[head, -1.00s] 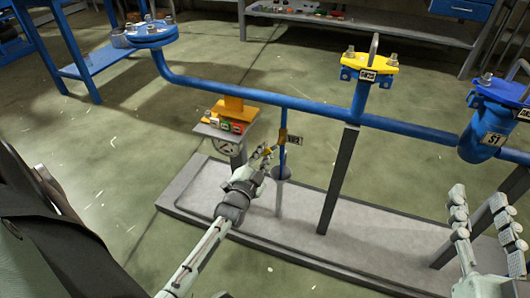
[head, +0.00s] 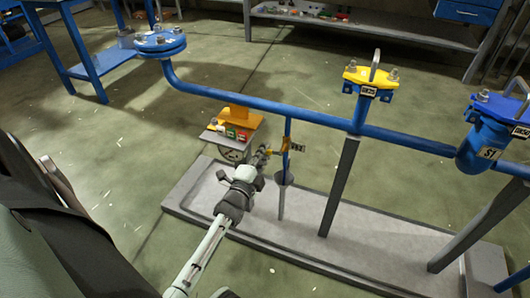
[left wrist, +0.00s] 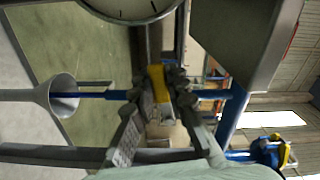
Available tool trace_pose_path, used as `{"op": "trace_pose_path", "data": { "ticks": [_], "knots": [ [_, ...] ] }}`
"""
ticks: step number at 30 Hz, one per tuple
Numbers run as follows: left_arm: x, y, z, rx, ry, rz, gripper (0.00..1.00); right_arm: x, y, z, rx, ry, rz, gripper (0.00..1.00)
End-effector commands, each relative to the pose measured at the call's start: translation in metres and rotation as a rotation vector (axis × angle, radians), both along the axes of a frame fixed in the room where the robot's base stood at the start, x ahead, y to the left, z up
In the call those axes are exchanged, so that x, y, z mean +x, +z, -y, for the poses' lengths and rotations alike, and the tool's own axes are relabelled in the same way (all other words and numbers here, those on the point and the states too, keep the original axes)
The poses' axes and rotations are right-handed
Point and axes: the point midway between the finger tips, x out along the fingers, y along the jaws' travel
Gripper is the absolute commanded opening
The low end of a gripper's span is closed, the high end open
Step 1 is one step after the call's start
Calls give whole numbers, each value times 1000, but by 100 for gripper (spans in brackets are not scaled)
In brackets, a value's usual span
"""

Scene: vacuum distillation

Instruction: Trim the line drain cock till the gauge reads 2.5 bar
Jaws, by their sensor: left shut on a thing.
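The line drain cock (head: 285,146) is a yellow fitting on the thin blue drain pipe (head: 287,130) below the blue line. My left gripper (head: 268,152) reaches it from the lower left. In the left wrist view its fingers (left wrist: 163,88) are shut around the yellow handle (left wrist: 157,80) of the cock. The round gauge (head: 233,153) hangs under the box with coloured labels; its lower rim also shows at the top of the left wrist view (left wrist: 130,10). Its reading is too small and cut off to tell. My right gripper is out of view.
The blue line (head: 250,101) runs across above the grey tray (head: 400,240). Open floor lies at left.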

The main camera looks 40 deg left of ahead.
Motion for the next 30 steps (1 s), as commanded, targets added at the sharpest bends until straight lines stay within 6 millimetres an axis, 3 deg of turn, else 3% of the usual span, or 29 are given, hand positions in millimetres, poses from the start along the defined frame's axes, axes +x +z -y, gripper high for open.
{"op": "trace_pose_path", "data": {
  "ticks": [14, 15, 20, 30],
  "knots": [
    [0, 0, 1, 16, -1, -5, 0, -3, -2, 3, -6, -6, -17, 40],
    [0, 0, 1, 16, -1, -5, 17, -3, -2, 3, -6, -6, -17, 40],
    [0, 0, 0, 16, 0, -5, 36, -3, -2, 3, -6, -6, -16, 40],
    [-3, 0, 1, 15, 0, -5, 36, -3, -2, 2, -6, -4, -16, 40]
  ]
}}
